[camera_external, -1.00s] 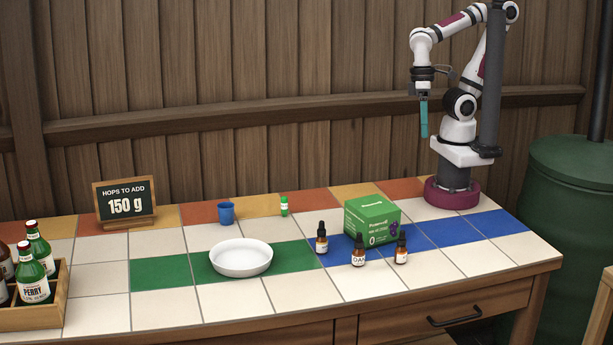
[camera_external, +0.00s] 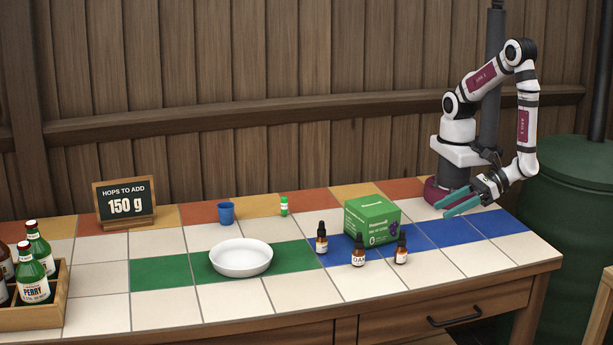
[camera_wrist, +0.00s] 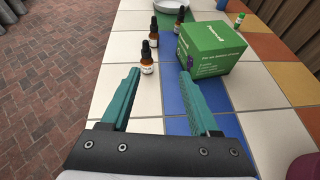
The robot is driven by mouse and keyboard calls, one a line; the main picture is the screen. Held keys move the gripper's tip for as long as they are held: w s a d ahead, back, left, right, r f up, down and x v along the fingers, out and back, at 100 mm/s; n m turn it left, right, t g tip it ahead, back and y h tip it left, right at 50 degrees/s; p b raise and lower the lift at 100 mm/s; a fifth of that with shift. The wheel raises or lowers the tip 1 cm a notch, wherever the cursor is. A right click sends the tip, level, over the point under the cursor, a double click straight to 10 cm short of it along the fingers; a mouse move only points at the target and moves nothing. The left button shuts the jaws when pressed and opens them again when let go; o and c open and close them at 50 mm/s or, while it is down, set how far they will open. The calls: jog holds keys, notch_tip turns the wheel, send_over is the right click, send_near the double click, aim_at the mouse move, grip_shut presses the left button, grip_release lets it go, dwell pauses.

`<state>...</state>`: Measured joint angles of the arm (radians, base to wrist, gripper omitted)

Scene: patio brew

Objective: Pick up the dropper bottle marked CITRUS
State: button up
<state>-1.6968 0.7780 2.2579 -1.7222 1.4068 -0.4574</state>
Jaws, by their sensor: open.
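Three small brown dropper bottles with black caps stand upright around the green box. In the outside view one bottle (camera_external: 322,238) is left of the box, one (camera_external: 358,251) is in front with a partly readable label like "OAK", and one (camera_external: 401,249) is at the front right. No label reads CITRUS clearly. In the wrist view the nearest bottle (camera_wrist: 147,62) is just beyond my left finger, with others (camera_wrist: 154,32) and (camera_wrist: 179,20) behind. My gripper (camera_external: 462,203) has teal fingers, open and empty, right of the bottles; it also shows in the wrist view (camera_wrist: 160,92).
The green box (camera_external: 372,221) stands close behind the bottles. A white bowl (camera_external: 241,270), a blue cup (camera_external: 226,213) and a small green-capped vial (camera_external: 284,206) are further left. A wooden crate (camera_external: 62,300) of bottles and a sign (camera_external: 125,203) stand at the left. Front-right tiles are clear.

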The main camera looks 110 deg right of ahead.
aim_at(402, 239)
jog(key=shift+a+f+n+y, duration=0.7)
jog(key=shift+a+f+n, duration=0.2)
jog(key=shift+f+n, duration=0.1)
jog(key=x, duration=0.9)
jog(key=r+x, duration=0.1)
jog(key=x, duration=0.4)
jog(key=shift+w+d, duration=0.1)
jog(key=shift+w, duration=0.1)
grip_shut()
